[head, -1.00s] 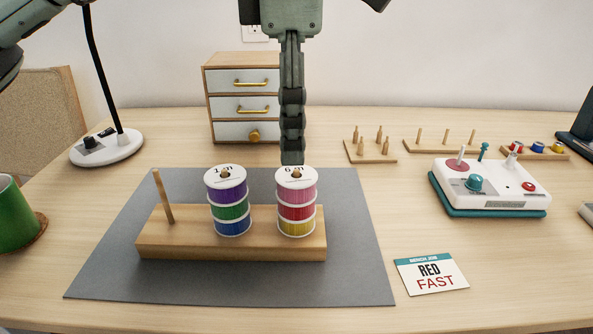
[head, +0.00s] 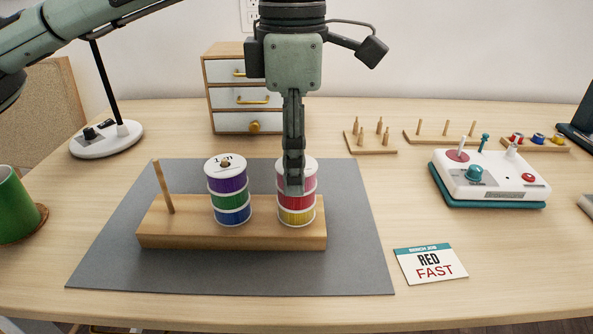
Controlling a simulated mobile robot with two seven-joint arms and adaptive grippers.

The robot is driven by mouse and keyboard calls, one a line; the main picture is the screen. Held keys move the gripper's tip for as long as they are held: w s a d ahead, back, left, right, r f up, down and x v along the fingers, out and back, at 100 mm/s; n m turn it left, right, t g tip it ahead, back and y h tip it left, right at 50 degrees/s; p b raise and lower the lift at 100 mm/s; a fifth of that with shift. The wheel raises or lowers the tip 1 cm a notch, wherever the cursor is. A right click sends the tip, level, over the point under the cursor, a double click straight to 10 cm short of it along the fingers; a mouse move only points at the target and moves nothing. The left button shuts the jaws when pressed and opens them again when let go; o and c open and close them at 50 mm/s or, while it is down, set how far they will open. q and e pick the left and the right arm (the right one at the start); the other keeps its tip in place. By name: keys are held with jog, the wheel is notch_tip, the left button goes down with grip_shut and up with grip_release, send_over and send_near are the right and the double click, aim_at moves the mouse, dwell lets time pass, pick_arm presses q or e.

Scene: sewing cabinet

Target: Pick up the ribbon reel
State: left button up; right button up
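A wooden stand (head: 180,232) holds two stacks of ribbon reels and a bare tilted peg (head: 163,186) at its left end. The left stack has a purple reel (head: 228,183) on top, a green reel (head: 232,201) and a blue reel (head: 234,216). The right stack has a pink reel (head: 310,183) on top, a red reel (head: 297,202) and a yellow reel (head: 297,217). My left gripper (head: 294,188) points down at the right stack, its fingers covering part of the pink reel. It shows edge-on, so its opening and any contact are hidden. My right gripper is out of view.
A card (head: 430,264) reads "BENCH JOB RED FAST". The stand is on a grey mat (head: 345,270). A drawer cabinet (head: 228,123) stands behind, a lamp (head: 110,137) and green mug (head: 12,210) at left, a white device (head: 500,178) and peg racks (head: 370,145) at right.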

pick_arm(q)
jog(key=c, duration=0.3)
jog(key=shift+c, duration=0.2)
jog(key=shift+r, duration=0.55)
jog(key=r, duration=0.3)
jog(key=shift+s+a+r, duration=0.2)
jog(key=shift+a, duration=0.05)
jog(key=s+a+r, duration=0.6)
jog(key=s+a, duration=0.1)
jog(key=a, duration=0.1)
jog(key=shift+s+r, duration=0.2)
jog(key=shift+r, duration=0.05)
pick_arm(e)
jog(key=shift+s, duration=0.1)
pick_arm(q)
jog(key=shift+w+a, duration=0.1)
jog(key=shift+a, duration=0.05)
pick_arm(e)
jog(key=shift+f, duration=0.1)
